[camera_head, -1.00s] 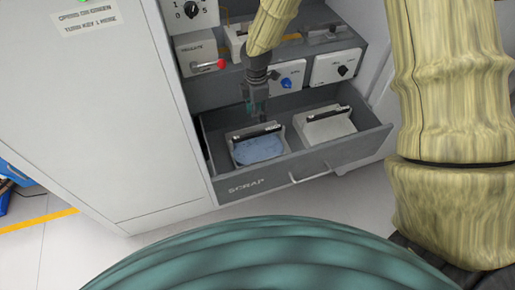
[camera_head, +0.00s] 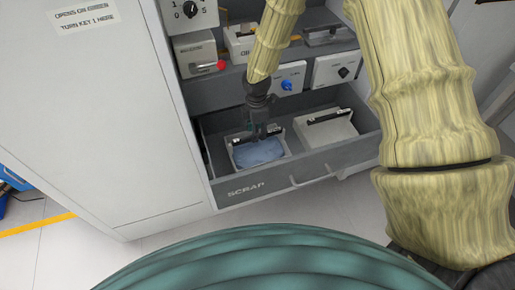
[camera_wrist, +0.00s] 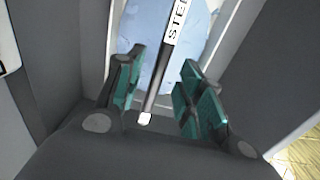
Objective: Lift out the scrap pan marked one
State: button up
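The open drawer marked SCRAP (camera_head: 300,171) holds two pans side by side. The left pan (camera_head: 284,152) has light blue content and a dark bar handle (camera_head: 242,141) across its back. The right pan (camera_head: 328,133) is pale, with a similar handle. No number mark is readable on either. My gripper (camera_head: 259,131) points down at the left pan's handle. In the wrist view my gripper (camera_wrist: 165,85) is open, with the handle bar (camera_wrist: 157,85) between its green fingers and gaps at both sides. A label on the bar starts "STE"; the rest is cut off.
A shelf above the drawer holds white boxes with a blue knob (camera_head: 287,85) and a black knob (camera_head: 343,72). A tall grey cabinet (camera_head: 120,110) stands to the left.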

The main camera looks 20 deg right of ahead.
jog(key=shift+d+f, duration=0.1)
jog(key=shift+f, duration=2)
grip_shut()
jog(key=shift+r, duration=0.1)
